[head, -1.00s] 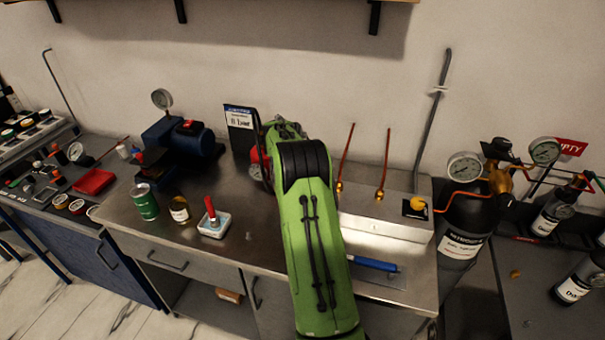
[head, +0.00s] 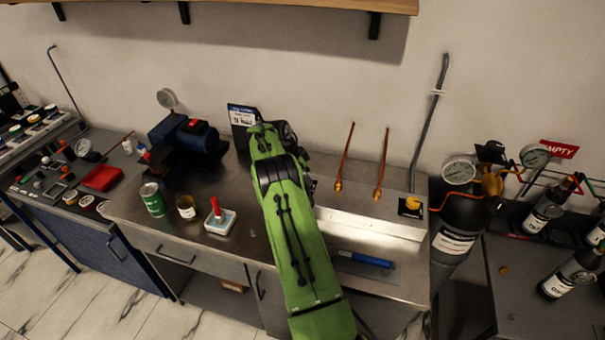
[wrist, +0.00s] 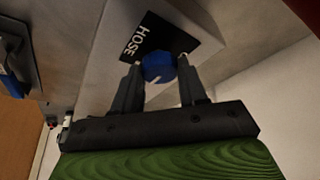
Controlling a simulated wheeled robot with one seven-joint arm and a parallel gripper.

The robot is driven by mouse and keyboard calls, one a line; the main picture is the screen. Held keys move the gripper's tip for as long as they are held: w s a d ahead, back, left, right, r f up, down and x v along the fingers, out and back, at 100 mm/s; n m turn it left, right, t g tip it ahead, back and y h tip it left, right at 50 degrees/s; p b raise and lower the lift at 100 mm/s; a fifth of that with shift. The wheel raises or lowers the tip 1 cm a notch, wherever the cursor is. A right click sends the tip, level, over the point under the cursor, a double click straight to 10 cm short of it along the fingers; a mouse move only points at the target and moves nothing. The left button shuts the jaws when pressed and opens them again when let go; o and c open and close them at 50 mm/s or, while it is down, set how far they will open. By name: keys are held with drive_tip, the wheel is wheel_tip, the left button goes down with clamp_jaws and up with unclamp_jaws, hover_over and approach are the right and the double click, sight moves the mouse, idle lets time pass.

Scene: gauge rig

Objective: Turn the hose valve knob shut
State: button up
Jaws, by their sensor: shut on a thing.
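The hose valve knob (wrist: 158,69) is blue and round, with a pale line on its face, in the middle of the wrist view. It sits on a grey block beside a black label reading HOSE (wrist: 152,37). My gripper (wrist: 160,66) has one dark finger on each side of the knob and is shut on it. In the head view my green arm (head: 285,215) reaches over the bench, and the knob and my fingertips are hidden behind it.
A long metal box (head: 372,214) with two copper tubes stands right of my arm. A blue-handled tool (head: 366,260) lies in front of it. A green can (head: 153,200), a small jar (head: 186,207) and a red-levered switch (head: 219,221) stand left. A dark cylinder (head: 455,235) stands right.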

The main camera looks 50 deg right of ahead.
idle(0.4)
drive_tip(key=o, duration=1.1)
drive_tip(key=shift+c, duration=0.2)
drive_tip(key=p+v, duration=0.2)
drive_tip(key=v, duration=1.3)
drive_tip(key=shift+r, duration=0.4)
drive_tip(key=shift+w, duration=0.1)
